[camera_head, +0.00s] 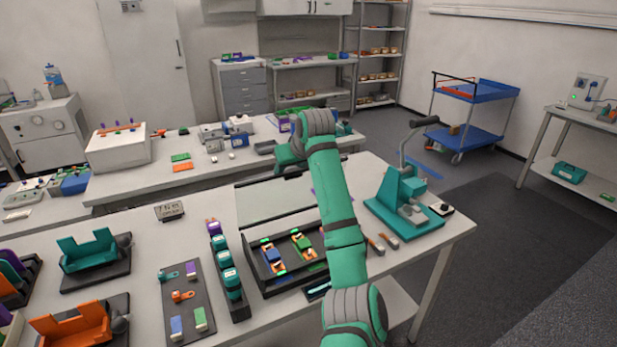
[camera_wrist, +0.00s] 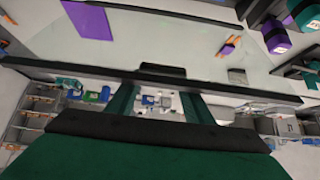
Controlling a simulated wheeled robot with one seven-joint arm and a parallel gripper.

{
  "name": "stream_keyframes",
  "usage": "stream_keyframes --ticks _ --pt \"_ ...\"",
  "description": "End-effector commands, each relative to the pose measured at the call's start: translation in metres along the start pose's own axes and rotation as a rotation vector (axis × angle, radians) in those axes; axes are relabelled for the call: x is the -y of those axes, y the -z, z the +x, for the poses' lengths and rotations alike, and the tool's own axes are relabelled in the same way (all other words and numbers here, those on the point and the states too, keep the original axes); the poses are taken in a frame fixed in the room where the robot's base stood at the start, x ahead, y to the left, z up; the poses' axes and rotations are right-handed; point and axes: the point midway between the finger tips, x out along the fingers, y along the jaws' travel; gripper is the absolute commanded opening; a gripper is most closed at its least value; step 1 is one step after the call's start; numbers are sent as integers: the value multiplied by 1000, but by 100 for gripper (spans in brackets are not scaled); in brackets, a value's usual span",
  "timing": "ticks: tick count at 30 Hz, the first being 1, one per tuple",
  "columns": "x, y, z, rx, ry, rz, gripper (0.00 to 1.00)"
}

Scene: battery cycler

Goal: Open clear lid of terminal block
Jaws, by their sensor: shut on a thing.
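The black box of the terminal block (camera_head: 268,290) stands on the front bench, with two units of green, blue and orange parts inside. Its clear lid (camera_head: 268,203) is raised and leans up behind the box, so the inside shows. In the wrist view the clear lid (camera_wrist: 150,38) fills the upper part, with a dark frame bar and a small black handle (camera_wrist: 162,70). My gripper (camera_head: 288,168) is at the lid's upper edge, shut on the lid. Its two teal fingers (camera_wrist: 158,98) meet the dark bar near the handle; the exact contact is hidden.
A teal lever press (camera_head: 405,205) stands right of the box. A row of teal blocks (camera_head: 228,270) and a dark tray of small parts (camera_head: 187,310) are on the left. A second bench (camera_head: 120,183) with devices lies behind.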

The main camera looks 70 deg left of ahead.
Motion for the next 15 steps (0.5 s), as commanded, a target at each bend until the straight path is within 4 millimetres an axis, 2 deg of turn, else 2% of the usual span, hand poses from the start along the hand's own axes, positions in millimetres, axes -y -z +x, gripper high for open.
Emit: stream_keyframes --ticks 1,5,15 --pt "6 3 7 29 7 -4 7" --pt "10 12 14 82 10 -8 7" --pt "10 22 26 179 12 -8 7"
